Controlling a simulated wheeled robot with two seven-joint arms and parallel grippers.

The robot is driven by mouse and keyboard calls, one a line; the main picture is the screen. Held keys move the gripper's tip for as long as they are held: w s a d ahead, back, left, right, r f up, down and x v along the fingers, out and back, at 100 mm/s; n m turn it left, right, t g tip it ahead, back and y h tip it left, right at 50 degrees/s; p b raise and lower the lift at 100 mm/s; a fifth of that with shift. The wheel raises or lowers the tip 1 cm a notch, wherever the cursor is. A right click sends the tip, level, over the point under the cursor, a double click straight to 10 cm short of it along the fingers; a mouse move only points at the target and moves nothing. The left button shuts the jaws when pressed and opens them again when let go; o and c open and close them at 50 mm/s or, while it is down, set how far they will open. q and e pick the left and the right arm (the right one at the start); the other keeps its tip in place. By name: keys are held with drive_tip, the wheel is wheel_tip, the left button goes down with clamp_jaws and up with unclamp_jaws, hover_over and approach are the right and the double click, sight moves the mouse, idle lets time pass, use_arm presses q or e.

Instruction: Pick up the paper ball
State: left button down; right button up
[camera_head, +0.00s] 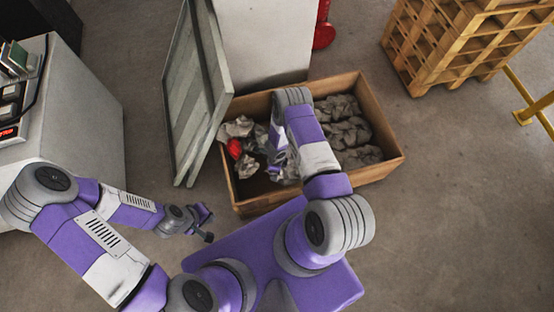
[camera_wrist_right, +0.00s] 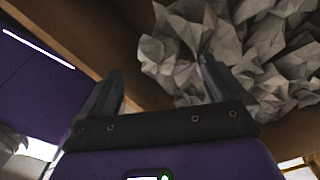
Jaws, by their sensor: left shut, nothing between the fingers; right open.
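Crumpled whitish paper balls (camera_head: 246,167) lie in the left part of a wooden crate (camera_head: 385,169). A red crumpled piece (camera_head: 234,149) lies among them. Which ball the task means I cannot tell. My right arm reaches down into the crate and hides part of its contents. In the right wrist view my right gripper (camera_wrist_right: 160,85) is open, with crumpled paper (camera_wrist_right: 185,50) beyond and beside its right finger; nothing is clearly held between the fingers. My left gripper (camera_head: 205,223) is shut and empty, outside the crate at its front left.
Grey crumpled bundles (camera_head: 343,130) fill the crate's right part. Framed panels (camera_head: 196,95) lean at its left, close to a white block (camera_head: 262,40) behind. A pale cabinet (camera_head: 85,120) stands left and stacked wooden pallets (camera_head: 440,45) back right.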

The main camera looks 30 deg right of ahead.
drive_tip(key=f+b, duration=0.1)
drive_tip(key=f, duration=0.2)
drive_tip(key=f+b, duration=0.1)
drive_tip(key=f, duration=0.1)
drive_tip(key=shift+s+d+f, duration=0.15)
drive_tip(key=shift+s+f, duration=0.05)
drive_tip(key=shift+f, duration=0.2)
drive_tip(key=shift+r, duration=0.1)
drive_tip(key=c, duration=1.1)
